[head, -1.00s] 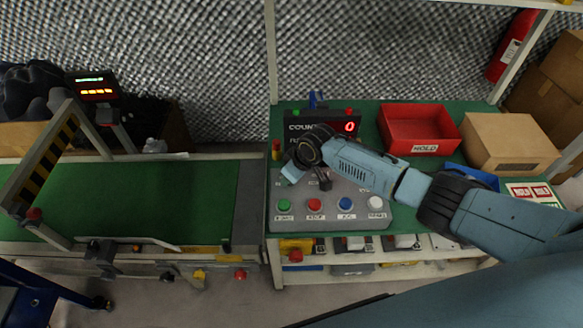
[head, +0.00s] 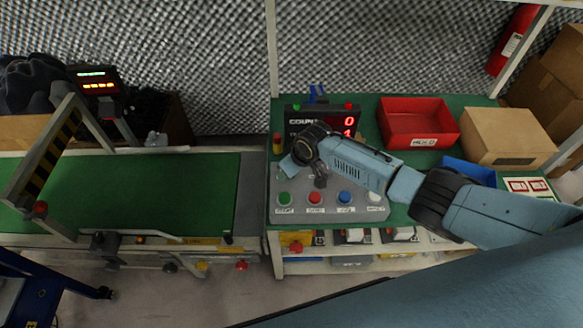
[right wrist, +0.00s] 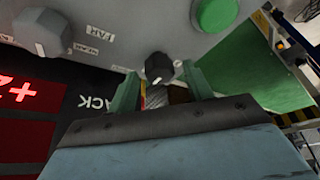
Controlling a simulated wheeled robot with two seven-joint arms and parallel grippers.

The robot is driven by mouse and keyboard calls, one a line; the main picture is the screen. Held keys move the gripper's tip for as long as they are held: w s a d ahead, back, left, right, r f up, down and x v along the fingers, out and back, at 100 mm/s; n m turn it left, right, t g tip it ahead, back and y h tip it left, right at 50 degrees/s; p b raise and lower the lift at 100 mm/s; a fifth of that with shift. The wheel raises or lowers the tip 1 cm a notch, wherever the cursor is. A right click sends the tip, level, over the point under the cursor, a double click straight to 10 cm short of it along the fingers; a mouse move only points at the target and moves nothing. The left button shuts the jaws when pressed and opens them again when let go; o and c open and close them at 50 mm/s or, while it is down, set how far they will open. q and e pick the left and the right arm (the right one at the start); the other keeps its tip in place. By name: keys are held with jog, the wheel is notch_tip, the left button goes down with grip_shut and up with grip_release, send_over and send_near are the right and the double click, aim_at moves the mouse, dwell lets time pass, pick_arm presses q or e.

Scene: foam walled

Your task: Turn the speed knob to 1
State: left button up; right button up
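In the right wrist view a black knob (right wrist: 158,67) with a light pointer mark stands on the grey panel, level with and between the two green fingertips of my right gripper (right wrist: 160,76). The fingers are apart, with a visible gap on each side of the knob. I cannot read its labels or its setting. In the head view my right gripper (head: 290,166) is over the back left of the grey control panel (head: 330,208), and my arm hides the knobs there. My left gripper is out of view.
A larger grey knob (right wrist: 40,32) and a green button (right wrist: 215,12) are close by. The panel's front has green, red (head: 315,198), blue and white buttons. A counter display (head: 322,120) stands behind, and a red bin (head: 418,122) at the back right. A green conveyor (head: 130,200) lies left.

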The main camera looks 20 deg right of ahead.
jog(key=shift+s+d+r, duration=0.1)
jog(key=shift+s+r, duration=0.05)
jog(key=shift+r, duration=0.3)
jog(key=p+v, duration=0.4)
jog(key=v, duration=0.8)
jog(key=shift+r, duration=0.2)
